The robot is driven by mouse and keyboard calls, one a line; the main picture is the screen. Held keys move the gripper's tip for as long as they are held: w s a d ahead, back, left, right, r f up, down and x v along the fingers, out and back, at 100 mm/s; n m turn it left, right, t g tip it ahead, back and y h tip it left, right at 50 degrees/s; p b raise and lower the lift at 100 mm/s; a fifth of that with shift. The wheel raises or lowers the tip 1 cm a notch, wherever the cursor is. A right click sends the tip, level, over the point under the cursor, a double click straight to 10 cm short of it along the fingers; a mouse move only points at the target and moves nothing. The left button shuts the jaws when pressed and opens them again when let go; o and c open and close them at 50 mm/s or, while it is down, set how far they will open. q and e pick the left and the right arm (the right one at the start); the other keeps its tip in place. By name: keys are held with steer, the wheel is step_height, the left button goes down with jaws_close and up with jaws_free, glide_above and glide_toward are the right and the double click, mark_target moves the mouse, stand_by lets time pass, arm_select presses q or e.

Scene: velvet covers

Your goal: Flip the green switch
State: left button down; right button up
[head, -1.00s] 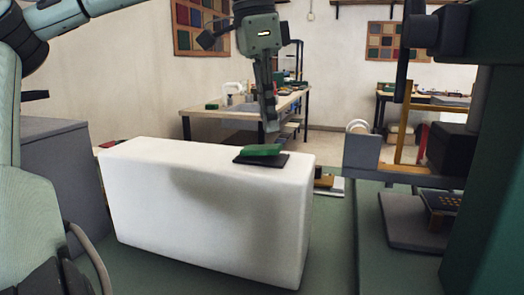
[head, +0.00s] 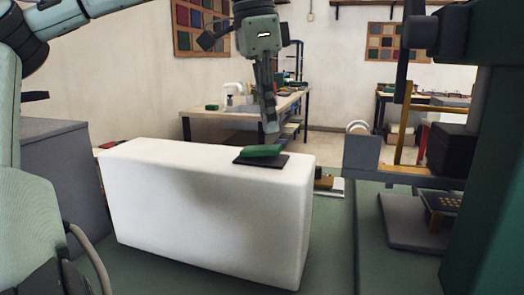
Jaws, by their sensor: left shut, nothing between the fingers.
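The green switch (head: 260,151) is a green rocker on a dark base plate (head: 275,161). It sits on top of a white block (head: 205,215), near the block's right end. The rocker looks tilted on its plate. My left gripper (head: 271,127) points down with its fingers together and empty. Its tips are just above the right part of the switch. I cannot tell whether they touch it. My right gripper does not show in this view.
A grey machine (head: 400,215) stands to the right of the block, and a grey cabinet (head: 60,180) to the left. A workbench (head: 215,112) with several items is behind. The block's left top is clear.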

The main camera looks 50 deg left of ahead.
mark_target(271, 147)
arm_select(q)
steer(key=shift+f, duration=1.55)
stand_by(0.9)
steer(key=shift+r, duration=3.5)
